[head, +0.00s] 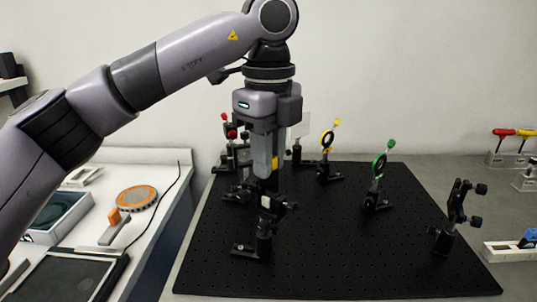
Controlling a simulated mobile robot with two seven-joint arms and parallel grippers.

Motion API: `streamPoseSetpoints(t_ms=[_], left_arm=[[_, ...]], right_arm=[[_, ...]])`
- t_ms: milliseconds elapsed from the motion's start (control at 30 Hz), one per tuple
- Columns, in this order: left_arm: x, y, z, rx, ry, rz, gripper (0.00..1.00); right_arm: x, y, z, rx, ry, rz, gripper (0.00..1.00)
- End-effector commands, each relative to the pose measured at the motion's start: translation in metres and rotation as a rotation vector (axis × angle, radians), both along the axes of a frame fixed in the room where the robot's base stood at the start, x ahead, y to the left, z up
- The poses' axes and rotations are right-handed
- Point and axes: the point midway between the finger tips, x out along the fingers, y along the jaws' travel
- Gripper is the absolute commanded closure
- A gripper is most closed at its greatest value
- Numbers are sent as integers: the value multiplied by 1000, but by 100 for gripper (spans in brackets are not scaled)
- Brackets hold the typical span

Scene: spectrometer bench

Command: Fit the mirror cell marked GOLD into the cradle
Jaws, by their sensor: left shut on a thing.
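My left gripper (266,172) points straight down over the left part of the black breadboard (330,270). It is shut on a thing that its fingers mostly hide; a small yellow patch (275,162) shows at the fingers. I take the held thing to be the mirror cell, but no GOLD lettering is readable. Directly below stands a black post mount (265,230) with a side knob and a pale label, which may be the cradle. I cannot tell whether the held thing touches it. My right gripper is not in view.
A black mount with knobs (457,205) stands at the board's right. A red-topped mount (228,135) is close behind my gripper. An orange-rimmed disc (136,197) lies on the left bench.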

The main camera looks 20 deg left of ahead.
Motion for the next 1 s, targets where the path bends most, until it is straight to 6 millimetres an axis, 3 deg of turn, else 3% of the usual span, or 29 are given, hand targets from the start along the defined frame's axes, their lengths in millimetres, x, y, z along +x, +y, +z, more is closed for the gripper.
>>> streamPoseSetpoints(t_ms=[733,1000], left_arm=[[0,0,-23,0,0,1,100],[0,0,-16,0,1,0,100]], right_arm=[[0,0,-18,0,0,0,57],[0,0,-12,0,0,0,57]])
